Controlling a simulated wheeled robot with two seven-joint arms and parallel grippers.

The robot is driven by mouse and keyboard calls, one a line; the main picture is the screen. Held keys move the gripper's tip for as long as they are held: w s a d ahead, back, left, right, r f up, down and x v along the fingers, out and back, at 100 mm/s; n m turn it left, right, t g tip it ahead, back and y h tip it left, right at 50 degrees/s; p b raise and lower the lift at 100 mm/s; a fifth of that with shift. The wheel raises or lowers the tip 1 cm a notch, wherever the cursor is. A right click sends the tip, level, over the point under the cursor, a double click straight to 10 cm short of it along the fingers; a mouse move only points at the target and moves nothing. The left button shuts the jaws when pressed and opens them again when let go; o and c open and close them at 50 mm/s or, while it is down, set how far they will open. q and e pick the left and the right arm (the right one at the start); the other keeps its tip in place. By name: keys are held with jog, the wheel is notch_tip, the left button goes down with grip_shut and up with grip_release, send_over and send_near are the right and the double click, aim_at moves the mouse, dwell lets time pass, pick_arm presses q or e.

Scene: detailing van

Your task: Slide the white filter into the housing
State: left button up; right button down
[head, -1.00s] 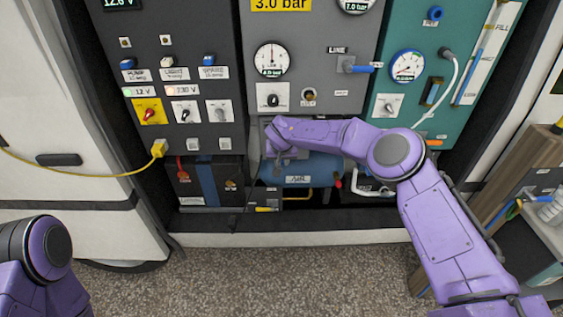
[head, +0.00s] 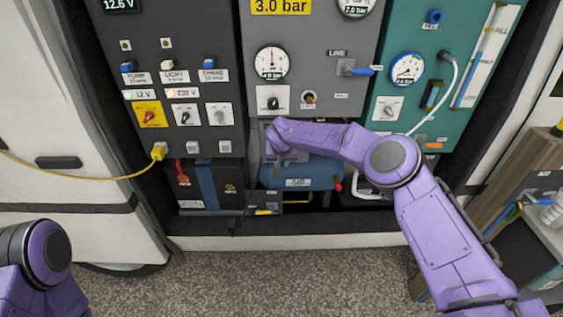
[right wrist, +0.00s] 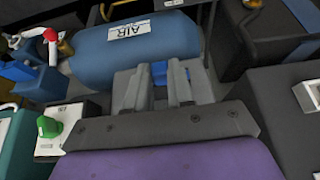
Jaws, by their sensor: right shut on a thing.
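My right gripper (head: 275,158) is in front of the lower edge of the middle grey panel (head: 325,90), over the blue AIR tank (head: 320,172). In the right wrist view its two grey fingers (right wrist: 158,88) are closed around a small blue piece (right wrist: 160,72), of which only a little shows. I cannot tell whether this piece belongs to the filter. I make out no white filter body and no clear housing opening; the hand and forearm cover much of that spot. The AIR tank also shows in the right wrist view (right wrist: 130,48). My left gripper is out of view.
A dark box (head: 205,182) stands left of the tank. A yellow cable (head: 85,180) plugs into the left panel. The teal panel (head: 398,108) with a white hose (head: 446,92) is to the right. The speckled floor (head: 240,275) in front is clear.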

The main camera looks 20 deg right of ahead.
jog(key=c, duration=0.9)
grip_release()
jog(key=shift+r, duration=0.1)
